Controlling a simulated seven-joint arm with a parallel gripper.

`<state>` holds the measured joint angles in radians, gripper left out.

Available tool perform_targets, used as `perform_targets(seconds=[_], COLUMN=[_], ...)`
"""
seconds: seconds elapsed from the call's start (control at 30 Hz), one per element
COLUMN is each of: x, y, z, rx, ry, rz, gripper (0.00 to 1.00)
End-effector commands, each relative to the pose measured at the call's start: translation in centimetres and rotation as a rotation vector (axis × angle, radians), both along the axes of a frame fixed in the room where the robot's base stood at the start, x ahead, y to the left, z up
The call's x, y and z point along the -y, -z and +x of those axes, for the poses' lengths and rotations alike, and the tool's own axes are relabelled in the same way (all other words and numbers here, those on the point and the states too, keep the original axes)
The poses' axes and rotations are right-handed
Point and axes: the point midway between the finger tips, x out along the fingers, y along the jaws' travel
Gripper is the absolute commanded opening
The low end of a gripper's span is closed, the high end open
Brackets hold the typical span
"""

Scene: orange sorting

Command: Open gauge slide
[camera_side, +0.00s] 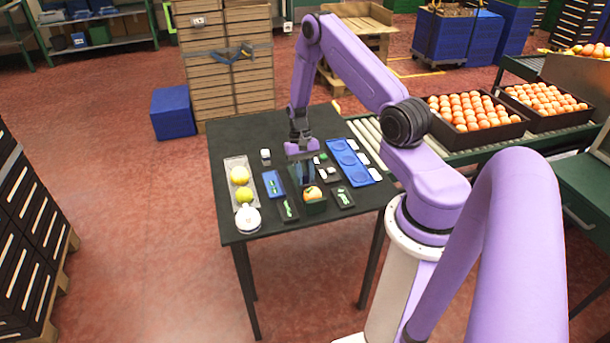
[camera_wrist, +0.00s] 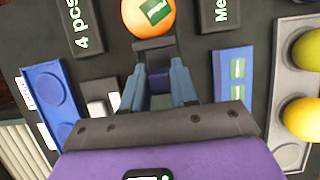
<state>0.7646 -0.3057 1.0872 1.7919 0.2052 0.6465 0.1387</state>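My gripper (camera_wrist: 159,66) points down at the table, its two blue-grey fingers apart. A dark block (camera_wrist: 154,44), possibly part of the gauge slide, shows at and between the fingertips. Whether the fingers press on it I cannot tell. An orange (camera_wrist: 148,14) with a green-and-white label lies just beyond the block.
A grey tray (camera_side: 230,169) with yellow and green fruit stands left on the black table (camera_side: 232,133). The table's back is clear.

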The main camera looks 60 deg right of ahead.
Motion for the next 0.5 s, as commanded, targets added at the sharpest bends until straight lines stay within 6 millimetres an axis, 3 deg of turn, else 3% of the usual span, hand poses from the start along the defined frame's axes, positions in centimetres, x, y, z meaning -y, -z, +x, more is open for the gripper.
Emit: perform_targets(seconds=[0.5], x=[3.6], y=[0.0], z=[3.7], rx=[0.002], ry=[-0.001], rz=[0.0], gripper=[0.0])
